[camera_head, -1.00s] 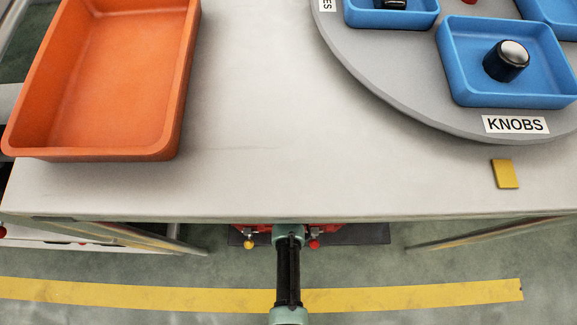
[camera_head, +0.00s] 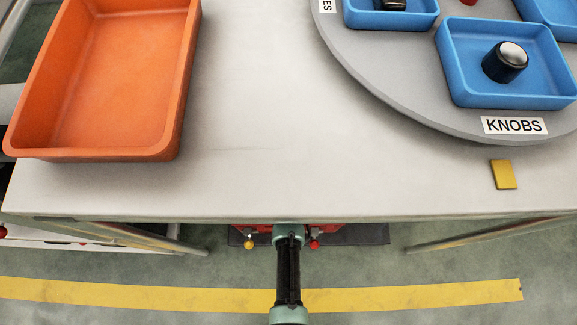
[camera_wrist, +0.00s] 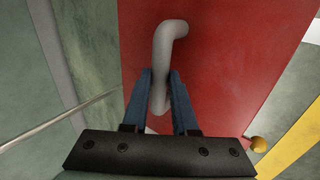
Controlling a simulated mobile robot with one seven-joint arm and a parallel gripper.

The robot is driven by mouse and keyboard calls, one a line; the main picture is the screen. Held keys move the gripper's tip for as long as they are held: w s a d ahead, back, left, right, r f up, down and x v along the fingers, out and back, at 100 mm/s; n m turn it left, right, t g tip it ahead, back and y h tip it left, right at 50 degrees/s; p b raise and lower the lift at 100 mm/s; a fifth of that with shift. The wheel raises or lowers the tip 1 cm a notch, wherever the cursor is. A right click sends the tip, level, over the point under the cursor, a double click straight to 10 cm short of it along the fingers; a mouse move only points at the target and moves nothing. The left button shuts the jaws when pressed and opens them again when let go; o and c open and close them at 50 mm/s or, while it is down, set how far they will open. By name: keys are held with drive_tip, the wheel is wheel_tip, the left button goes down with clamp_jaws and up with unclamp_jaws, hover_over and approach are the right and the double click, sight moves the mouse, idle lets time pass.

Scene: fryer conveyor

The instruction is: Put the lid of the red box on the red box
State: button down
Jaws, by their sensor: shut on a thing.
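In the wrist view a flat red panel (camera_wrist: 235,60) fills the middle, with a bent pale grey handle (camera_wrist: 165,50) on it. The panel looks like the red lid, but its outer edges are partly out of view, and I cannot tell whether a box lies behind it. My gripper (camera_wrist: 160,78) has its two blue fingers shut on the handle, one on each side. My gripper is not visible in the head view. There, only narrow red parts (camera_head: 262,229) show below the table's front edge, and the table hides the rest.
The pale table (camera_head: 250,120) holds an orange tray (camera_head: 170,155) at left, a grey round turntable (camera_head: 400,105) with blue bins (camera_head: 460,98) at right, and a small yellow block (camera_head: 503,174). A yellow ball (camera_wrist: 258,145) is beside the red panel. Yellow floor tape (camera_head: 150,295) crosses the floor.

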drive_tip(key=shift+f+b, duration=0.75)
drive_tip(key=shift+f, duration=0.2)
idle(0.6)
drive_tip(key=shift+c, duration=1.5)
unclamp_jaws()
drive_tip(key=shift+r, duration=0.1)
wheel_tip(320, 180, up, 7)
drive_tip(key=p, duration=0.7)
